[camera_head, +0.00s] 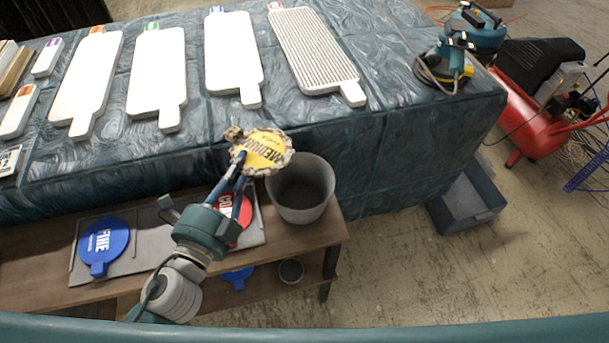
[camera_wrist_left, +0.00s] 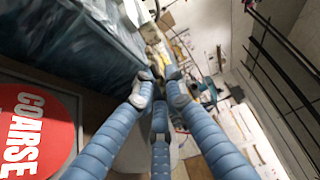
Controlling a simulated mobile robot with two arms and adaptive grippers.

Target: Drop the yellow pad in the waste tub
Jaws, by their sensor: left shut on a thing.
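The yellow pad (camera_head: 265,151) is a round disc with a ragged pale edge and the word MEDIUM on it. My left gripper (camera_head: 239,157) is shut on the pad near its left edge and holds it up in the air. The waste tub (camera_head: 312,208) is a grey, round, open bucket on the right end of the wooden bench. In the head view the pad overlaps the tub's upper left rim; how high it is above the rim I cannot tell. In the wrist view the fingertips (camera_wrist_left: 158,88) are close together, and the pad cannot be made out there. My right gripper is not in view.
A blue FINE pad (camera_head: 102,243) and a red COARSE pad (camera_head: 236,218) lie on a grey mat (camera_head: 150,266) left of the tub. White boards (camera_head: 155,70) lie on the cloth-covered table behind. A grey crate (camera_head: 466,200) stands on the floor at right.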

